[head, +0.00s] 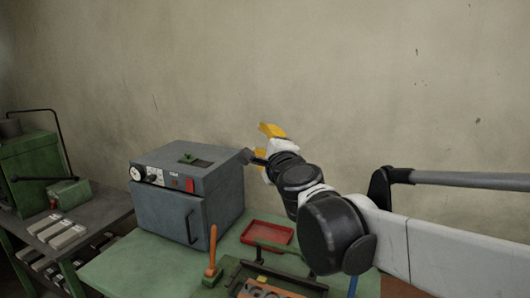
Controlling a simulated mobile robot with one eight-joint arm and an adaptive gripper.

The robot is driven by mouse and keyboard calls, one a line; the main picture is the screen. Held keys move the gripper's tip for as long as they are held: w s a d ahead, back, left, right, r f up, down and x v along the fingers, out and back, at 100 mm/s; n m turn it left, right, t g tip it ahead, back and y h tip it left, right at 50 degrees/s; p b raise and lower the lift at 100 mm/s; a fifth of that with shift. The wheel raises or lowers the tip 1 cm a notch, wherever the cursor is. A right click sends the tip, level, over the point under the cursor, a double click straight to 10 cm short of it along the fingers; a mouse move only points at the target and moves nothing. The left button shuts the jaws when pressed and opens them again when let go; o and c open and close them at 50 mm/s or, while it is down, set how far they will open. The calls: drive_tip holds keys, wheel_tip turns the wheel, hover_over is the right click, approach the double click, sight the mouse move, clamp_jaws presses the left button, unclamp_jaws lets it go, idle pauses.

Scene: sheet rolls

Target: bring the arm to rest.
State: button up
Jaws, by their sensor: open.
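My arm reaches in from the right side of the head view. My gripper (262,146), with yellow fingers, is raised near the wall, at the right rear of the grey machine (170,222). It is open and I see nothing between its fingers. The view does not show whether it touches the machine. The arm links hide part of the gripper and some of the table behind them.
The grey machine stands on a green table (122,268). A red tray (267,233), an orange-handled tool (212,262) and a rack with rolls (268,289) are on the table. A darker bench (100,208) with a green machine (28,165) is at left.

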drive_tip(key=s+d+f+n+g+h, duration=0.2)
drive_tip(key=s+d+f+n+g, duration=0.3)
drive_tip(key=s+f, duration=0.9)
drive_tip(key=s+d+f+n+g+h+b, duration=0.1)
drive_tip(key=s+d+f+n+g, duration=0.4)
drive_tip(key=s+d+f+n, duration=0.7)
drive_tip(key=s+d+f+h, duration=0.1)
drive_tip(key=s+d+f, duration=0.1)
drive_tip(key=s, duration=0.1)
drive_tip(key=shift+s+d+f+g+h, duration=0.2)
drive_tip(key=shift+d+g+h, duration=0.1)
drive_tip(key=shift+d+h, duration=0.1)
drive_tip(key=shift+r, duration=0.1)
idle(0.4)
